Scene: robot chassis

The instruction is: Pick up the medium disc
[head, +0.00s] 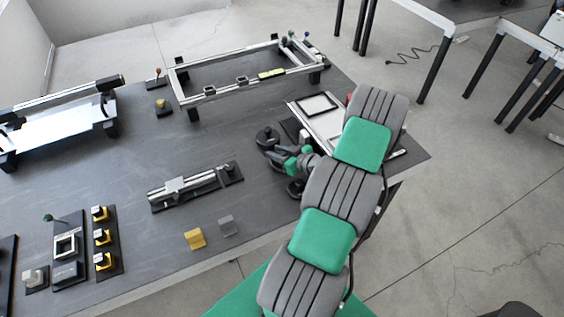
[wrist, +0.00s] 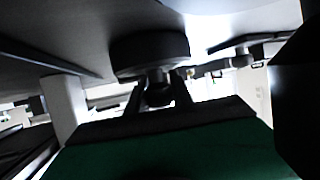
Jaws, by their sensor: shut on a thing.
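My gripper (head: 281,154) reaches in from the right, low over the dark table. In the wrist view my gripper (wrist: 158,92) is shut on the short stem of a dark round disc (wrist: 150,48), which I take as the medium disc. The disc's flat face is close to the grey table surface; I cannot tell if it touches. In the head view a dark disc (head: 266,136) shows at the fingertips, partly covered by the gripper. Another dark disc (head: 295,188) lies just below the gripper, partly hidden by my arm.
A white-framed panel (head: 322,123) lies right behind the gripper. A silver slide fixture (head: 180,186) stands to the left, with a yellow block (head: 194,239) and a grey block (head: 228,225) near the front edge. A large metal frame (head: 196,98) stands at the back.

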